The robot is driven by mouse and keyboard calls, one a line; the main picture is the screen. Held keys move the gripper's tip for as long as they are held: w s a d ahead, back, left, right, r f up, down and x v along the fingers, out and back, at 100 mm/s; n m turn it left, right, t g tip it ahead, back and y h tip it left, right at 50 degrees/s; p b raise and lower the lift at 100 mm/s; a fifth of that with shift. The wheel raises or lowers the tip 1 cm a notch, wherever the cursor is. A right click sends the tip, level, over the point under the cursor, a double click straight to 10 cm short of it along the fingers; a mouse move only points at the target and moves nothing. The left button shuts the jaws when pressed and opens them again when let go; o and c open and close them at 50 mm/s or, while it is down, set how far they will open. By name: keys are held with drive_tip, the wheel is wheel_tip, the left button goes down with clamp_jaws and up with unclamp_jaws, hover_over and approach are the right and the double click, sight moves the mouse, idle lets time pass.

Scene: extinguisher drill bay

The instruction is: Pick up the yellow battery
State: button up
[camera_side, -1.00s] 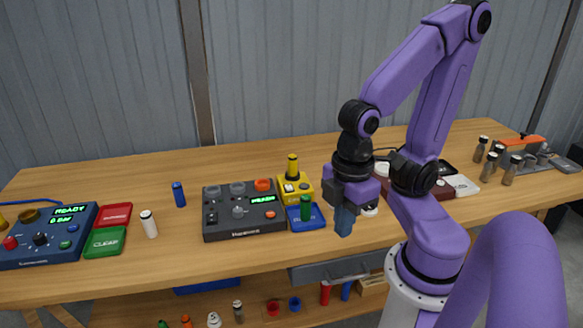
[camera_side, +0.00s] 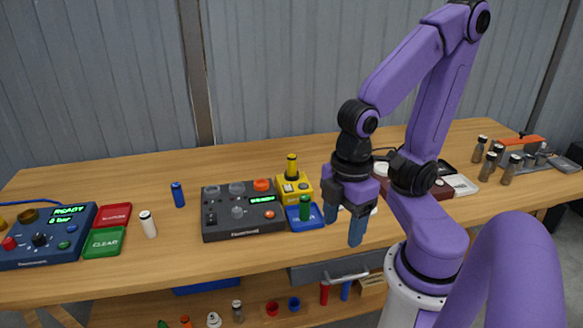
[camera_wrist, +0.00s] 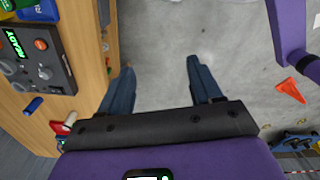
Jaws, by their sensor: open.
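The yellow battery (camera_side: 292,166) stands upright on a small yellow device (camera_side: 295,189) near the middle of the bench. I cannot make it out in the wrist view. My gripper (camera_side: 344,232) is open and empty, to the right of the yellow battery and nearer the camera, by the bench's front edge. In the wrist view, my gripper's (camera_wrist: 160,68) two blue fingers are spread apart, with only grey floor between them.
A green battery (camera_side: 305,208) stands on a blue tray (camera_side: 293,221) close to the yellow device. A dark control box (camera_side: 240,222) sits to its left. Bare bench (camera_side: 240,165) lies behind.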

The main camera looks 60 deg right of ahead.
drive_tip(key=n+t+h, duration=0.3)
drive_tip(key=n+h, duration=0.4)
drive_tip(key=h, duration=1.1)
approach(290, 161)
drive_tip(key=a, duration=0.2)
drive_tip(key=s+a, duration=0.1)
drive_tip(key=a, duration=0.1)
drive_tip(key=s+a+r, duration=0.1)
drive_tip(key=a, duration=0.1)
drive_tip(key=shift+w+d+f+n, duration=0.1)
drive_tip(key=shift+w+d+n, duration=0.15)
drive_tip(key=shift+d, duration=0.4)
drive_tip(key=d, duration=0.3)
drive_tip(key=w+d, duration=0.1)
drive_tip(key=d, duration=0.3)
drive_tip(key=w+d, duration=0.1)
drive_tip(key=d, duration=0.3)
drive_tip(key=shift+w+d+f, duration=0.1)
drive_tip(key=shift+w+d, duration=0.15)
drive_tip(key=shift+d, duration=0.6)
drive_tip(key=shift+w+d+f, duration=0.15)
drive_tip(key=shift+w+d, duration=0.1)
drive_tip(key=shift+d, duration=0.6)
drive_tip(key=shift+w+d+f, duration=0.1)
drive_tip(key=shift+w+d, duration=0.15)
drive_tip(key=shift+d, duration=0.55)
